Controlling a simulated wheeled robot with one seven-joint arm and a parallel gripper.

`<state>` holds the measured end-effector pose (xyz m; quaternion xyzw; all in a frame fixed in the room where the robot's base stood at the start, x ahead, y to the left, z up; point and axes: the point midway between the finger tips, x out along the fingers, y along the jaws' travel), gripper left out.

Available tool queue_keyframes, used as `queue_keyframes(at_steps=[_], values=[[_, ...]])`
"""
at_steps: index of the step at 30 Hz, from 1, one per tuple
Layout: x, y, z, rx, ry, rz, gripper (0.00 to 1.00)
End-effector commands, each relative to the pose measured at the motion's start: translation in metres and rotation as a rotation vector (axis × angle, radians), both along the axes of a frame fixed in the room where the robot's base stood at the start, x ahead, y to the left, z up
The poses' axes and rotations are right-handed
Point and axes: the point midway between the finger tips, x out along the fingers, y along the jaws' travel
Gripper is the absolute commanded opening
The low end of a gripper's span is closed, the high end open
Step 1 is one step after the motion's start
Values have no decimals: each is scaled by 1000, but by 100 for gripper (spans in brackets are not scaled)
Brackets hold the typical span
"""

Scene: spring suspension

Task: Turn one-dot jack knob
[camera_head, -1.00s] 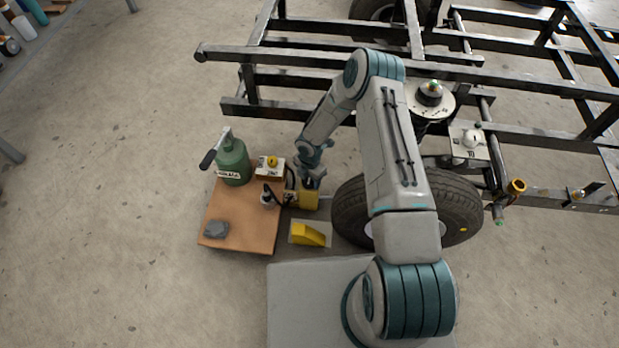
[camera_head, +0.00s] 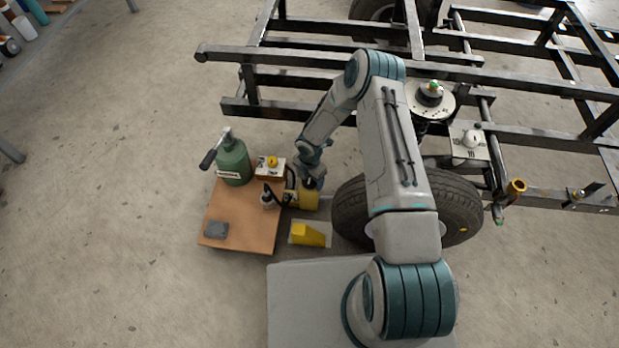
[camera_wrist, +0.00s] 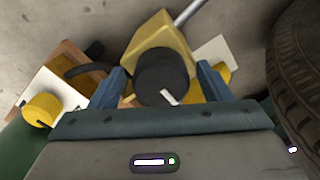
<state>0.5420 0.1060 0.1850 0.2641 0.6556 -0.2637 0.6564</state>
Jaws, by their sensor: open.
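A yellow jack (camera_head: 308,200) stands on the floor between the small wooden table and the wheel. In the wrist view its yellow body (camera_wrist: 165,38) carries a round black knob (camera_wrist: 160,72) with a white pointer mark. My gripper (camera_wrist: 160,84) is open, with one blue finger on each side of the black knob. I cannot tell whether the fingers touch it. In the head view my gripper (camera_head: 311,180) is over the jack and hides part of its top. No dot marking can be made out on the jack.
The wooden table (camera_head: 240,238) holds a green bottle (camera_head: 233,165), a box with a yellow knob (camera_head: 272,161) and a grey block. A yellow wedge (camera_head: 309,235) lies near the jack. The tyre (camera_head: 350,212) stands close on the right, under the black frame (camera_head: 300,80).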

Motion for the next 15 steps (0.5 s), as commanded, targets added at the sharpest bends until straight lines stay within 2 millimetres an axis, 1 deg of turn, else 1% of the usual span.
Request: queue_keyframes(at_steps=[2, 5, 8, 15], values=[[0, 0, 3, 0, 0, -1, 72], [0, 0, 13, 0, 0, -1, 72], [1, -1, 33, 0, -3, -1, 72], [0, 0, 89, 0, -1, 0, 72]])
